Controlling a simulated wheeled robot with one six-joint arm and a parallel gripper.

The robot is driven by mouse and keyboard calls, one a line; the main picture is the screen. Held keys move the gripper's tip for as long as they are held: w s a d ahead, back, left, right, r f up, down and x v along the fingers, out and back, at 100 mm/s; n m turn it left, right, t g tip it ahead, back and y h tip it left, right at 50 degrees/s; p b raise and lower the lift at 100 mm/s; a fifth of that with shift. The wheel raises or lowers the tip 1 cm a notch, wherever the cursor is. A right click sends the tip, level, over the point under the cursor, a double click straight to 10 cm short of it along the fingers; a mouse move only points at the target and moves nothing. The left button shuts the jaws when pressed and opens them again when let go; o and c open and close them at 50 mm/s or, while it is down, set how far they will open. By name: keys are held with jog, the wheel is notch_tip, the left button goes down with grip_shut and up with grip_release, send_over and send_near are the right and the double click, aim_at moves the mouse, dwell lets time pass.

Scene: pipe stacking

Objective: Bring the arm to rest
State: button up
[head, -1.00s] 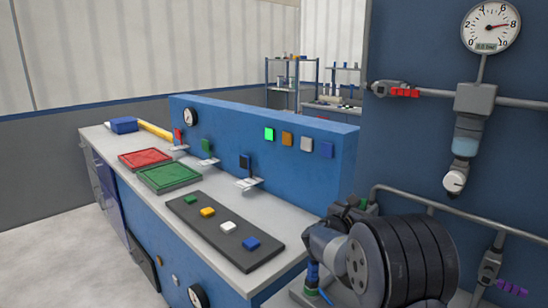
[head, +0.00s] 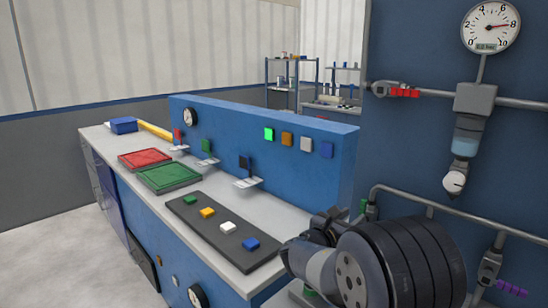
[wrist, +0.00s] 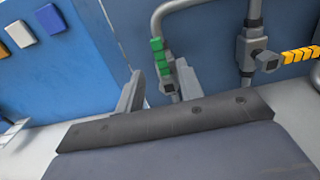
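My arm (head: 400,265) is folded at the lower right of the head view, in front of the pipe wall and beside the near end of the bench. My gripper's two grey fingers (wrist: 160,90) show in the wrist view. They stand apart with nothing held between them. Behind them are a pipe and a green valve handle (wrist: 160,58). In the head view I cannot make out the fingertips clearly.
The grey bench (head: 225,195) carries a red tray (head: 145,158), a green tray (head: 170,177) and a dark strip (head: 265,252) with several coloured blocks. A blue panel (head: 300,175) rises behind. Grey pipes (head: 455,212) and a gauge (head: 490,27) are on the right wall.

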aim_at(362, 210)
jog(key=x, duration=0.7)
jog(key=shift+d, duration=0.1)
jog(key=shift+d+f+m+b, duration=0.1)
jog(key=shift+f+m+b, duration=0.15)
jog(key=shift+b, duration=0.25)
jog(key=shift+s+d+r+m+b, duration=0.2)
jog(key=shift+s+m+b, duration=0.15)
jog(key=shift+m+b, duration=0.4)
